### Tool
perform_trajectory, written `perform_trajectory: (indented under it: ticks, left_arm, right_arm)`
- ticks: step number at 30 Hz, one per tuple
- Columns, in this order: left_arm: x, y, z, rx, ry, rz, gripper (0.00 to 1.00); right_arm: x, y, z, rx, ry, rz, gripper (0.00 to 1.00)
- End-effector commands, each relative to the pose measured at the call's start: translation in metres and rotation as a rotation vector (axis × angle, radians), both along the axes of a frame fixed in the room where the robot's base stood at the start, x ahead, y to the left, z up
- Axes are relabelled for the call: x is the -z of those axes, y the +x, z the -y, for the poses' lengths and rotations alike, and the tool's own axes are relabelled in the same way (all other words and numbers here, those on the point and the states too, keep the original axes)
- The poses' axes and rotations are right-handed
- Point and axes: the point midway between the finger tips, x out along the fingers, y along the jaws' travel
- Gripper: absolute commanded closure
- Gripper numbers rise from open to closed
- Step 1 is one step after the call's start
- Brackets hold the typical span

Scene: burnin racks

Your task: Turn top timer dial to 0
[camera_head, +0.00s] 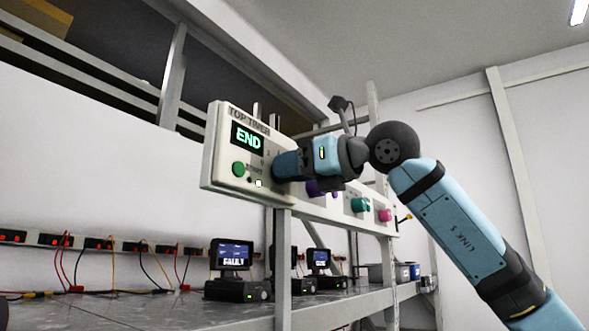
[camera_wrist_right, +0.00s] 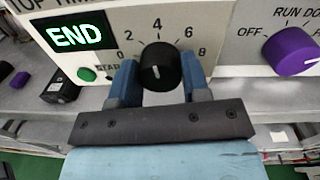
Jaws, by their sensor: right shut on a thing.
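The top timer panel (camera_head: 222,150) is a white box on the rack frame, with a lit green "END" display (camera_head: 247,138) and a green start button (camera_head: 238,169). In the right wrist view the black top timer dial (camera_wrist_right: 160,66) sits below an arc of numbers from 0 at left to 8 at right. My right gripper (camera_wrist_right: 158,82) is shut on the dial, one blue finger on each side. In the head view the gripper (camera_head: 283,166) hides the dial. My left gripper is not in view.
A purple knob (camera_wrist_right: 291,52) sits right of the dial; green (camera_head: 360,205) and pink (camera_head: 384,215) knobs lie farther along. Below, a shelf (camera_head: 130,310) carries small units with screens, one reading "FAULT" (camera_head: 236,256). Wires hang from a socket strip (camera_head: 90,243) on the wall.

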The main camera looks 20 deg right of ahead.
Motion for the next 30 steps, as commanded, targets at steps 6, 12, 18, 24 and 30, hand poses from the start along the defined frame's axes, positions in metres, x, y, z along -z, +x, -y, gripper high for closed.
perform_trajectory:
  ticks: [6, 12, 18, 24, 30]
  left_arm:
    - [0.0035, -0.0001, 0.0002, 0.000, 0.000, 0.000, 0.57]
    - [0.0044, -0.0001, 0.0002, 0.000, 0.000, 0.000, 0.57]
    - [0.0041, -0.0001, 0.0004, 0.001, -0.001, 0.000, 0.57]
    - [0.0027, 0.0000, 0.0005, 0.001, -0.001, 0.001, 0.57]
    - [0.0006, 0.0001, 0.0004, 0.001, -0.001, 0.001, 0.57]
  right_arm:
    - [0.0002, -0.0003, -0.0004, 0.000, -0.142, 0.111, 0.81]
    - [-0.0008, -0.0011, -0.0007, 0.000, -0.292, 0.229, 0.81]
    - [-0.0008, -0.0013, -0.0010, 0.001, -0.442, 0.347, 0.81]
    - [-0.0006, -0.0014, -0.0012, 0.001, -0.592, 0.463, 0.81]
    - [-0.0007, -0.0018, -0.0016, 0.001, -0.736, 0.575, 0.81]
